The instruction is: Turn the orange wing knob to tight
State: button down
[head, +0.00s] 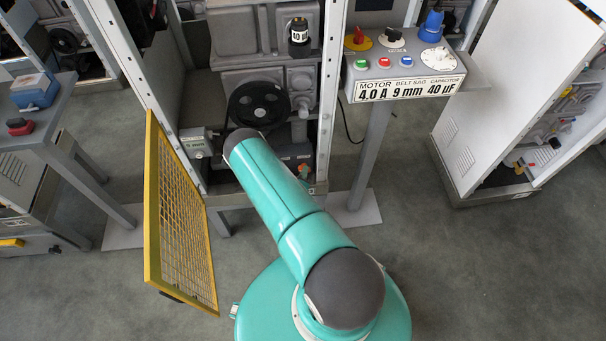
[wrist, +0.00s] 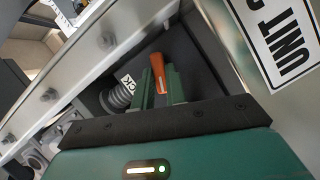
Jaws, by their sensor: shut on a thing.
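The orange wing knob (wrist: 158,72) shows in the wrist view between the two green fingers of my gripper (wrist: 161,84). The fingers are shut on it. A ribbed grey part (wrist: 117,97) and a small white label ending in "CK" (wrist: 127,80) are just left of the knob. In the head view my teal arm reaches into the lower part of the open dispenser frame. A small orange spot near the frame's right post there may be the knob, but it is too small to be sure. My fingers are not clear in that view.
A yellow mesh door (head: 180,210) stands open at the left of the frame. A black pulley (head: 260,105) sits above my arm. A control box (head: 405,80) reads 4.0 A, 9 mm, 40 µF. The frame's metal post (wrist: 95,50) runs close beside my gripper. A white cabinet (head: 510,90) stands right.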

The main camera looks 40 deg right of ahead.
jog(key=m+y, duration=0.2)
jog(key=m, duration=0.2)
jog(key=shift+s+d+r+m+y, duration=0.15)
jog(key=shift+r+m+y, duration=0.1)
jog(key=shift+m+y, duration=0.15)
jog(key=m+t+y, duration=0.1)
jog(key=m, duration=0.1)
jog(key=shift+d+m, duration=0.1)
jog(key=shift+m, duration=0.2)
jog(key=shift+d+m+t+y, duration=0.1)
jog(key=shift+m+t+y, duration=0.4)
jog(key=shift+m+y, duration=0.4)
jog(key=c, duration=1.4)
grip_release()
jog(key=shift+c, duration=0.2)
jog(key=shift+s, duration=0.15)
